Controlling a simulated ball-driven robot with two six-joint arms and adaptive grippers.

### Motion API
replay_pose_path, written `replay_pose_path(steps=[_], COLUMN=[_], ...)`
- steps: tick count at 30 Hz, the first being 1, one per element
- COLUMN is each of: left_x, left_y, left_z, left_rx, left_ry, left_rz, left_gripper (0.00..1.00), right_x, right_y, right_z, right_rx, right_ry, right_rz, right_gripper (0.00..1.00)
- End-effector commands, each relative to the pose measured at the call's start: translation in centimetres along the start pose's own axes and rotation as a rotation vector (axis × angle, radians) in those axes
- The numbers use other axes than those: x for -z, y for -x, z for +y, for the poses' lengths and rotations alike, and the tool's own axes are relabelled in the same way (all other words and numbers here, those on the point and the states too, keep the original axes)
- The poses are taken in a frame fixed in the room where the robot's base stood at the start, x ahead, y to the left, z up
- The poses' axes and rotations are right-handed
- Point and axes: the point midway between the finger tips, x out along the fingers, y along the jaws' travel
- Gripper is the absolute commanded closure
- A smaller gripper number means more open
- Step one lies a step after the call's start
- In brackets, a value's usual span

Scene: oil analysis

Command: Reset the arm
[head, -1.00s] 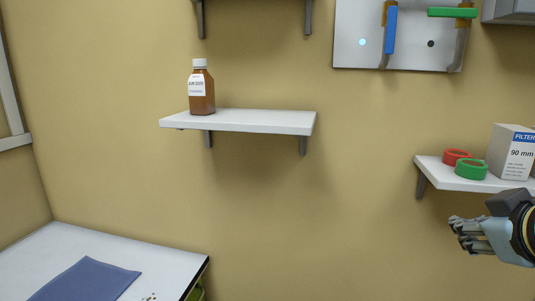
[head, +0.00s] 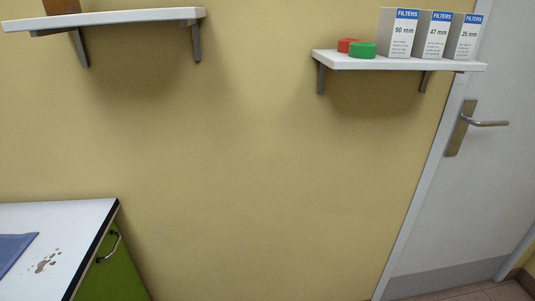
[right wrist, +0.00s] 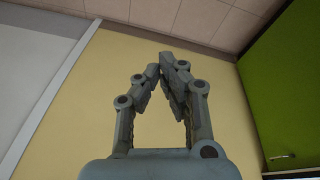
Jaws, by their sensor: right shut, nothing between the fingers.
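My right gripper (right wrist: 166,77) shows in the right wrist view. Neither gripper shows in the head view now. My left gripper is in no current view.
A white shelf (head: 460,65) on the right holds red (head: 346,45) and green (head: 363,50) rings and filter boxes (head: 399,34). Another shelf (head: 130,16) is upper left. A white table (head: 88,212) with brown spots is lower left. A door (head: 480,170) is at right.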

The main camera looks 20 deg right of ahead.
Motion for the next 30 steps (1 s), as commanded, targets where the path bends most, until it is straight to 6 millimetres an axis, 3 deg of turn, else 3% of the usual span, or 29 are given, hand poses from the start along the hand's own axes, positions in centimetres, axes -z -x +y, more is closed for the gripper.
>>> replay_pose_path(steps=[1, 6, 9, 12, 15, 19, 30], left_x=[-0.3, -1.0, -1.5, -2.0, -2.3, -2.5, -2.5], left_y=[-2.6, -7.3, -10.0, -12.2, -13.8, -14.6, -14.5], left_z=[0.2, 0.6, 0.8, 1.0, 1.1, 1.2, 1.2], left_rx=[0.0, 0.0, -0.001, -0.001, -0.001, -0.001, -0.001], left_ry=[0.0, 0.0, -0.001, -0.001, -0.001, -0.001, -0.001], left_rz=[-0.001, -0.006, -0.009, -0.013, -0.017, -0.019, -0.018], left_gripper=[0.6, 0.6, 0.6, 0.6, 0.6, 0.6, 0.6], right_x=[-2.4, -10.4, -16.0, -21.4, -25.6, -28.4, -29.1], right_y=[-5.3, -17.4, -23.3, -27.4, -29.8, -30.9, -30.8], right_z=[-0.3, -1.0, -1.5, -2.1, -2.5, -2.8, -2.8], right_rx=[0.001, 0.004, 0.007, 0.01, 0.012, 0.013, 0.013], right_ry=[-0.003, -0.011, -0.016, -0.02, -0.023, -0.025, -0.025], right_rz=[-0.023, -0.072, -0.101, -0.126, -0.144, -0.155, -0.157], right_gripper=[1.0, 1.0, 1.0, 1.0, 1.0, 1.0, 1.0])
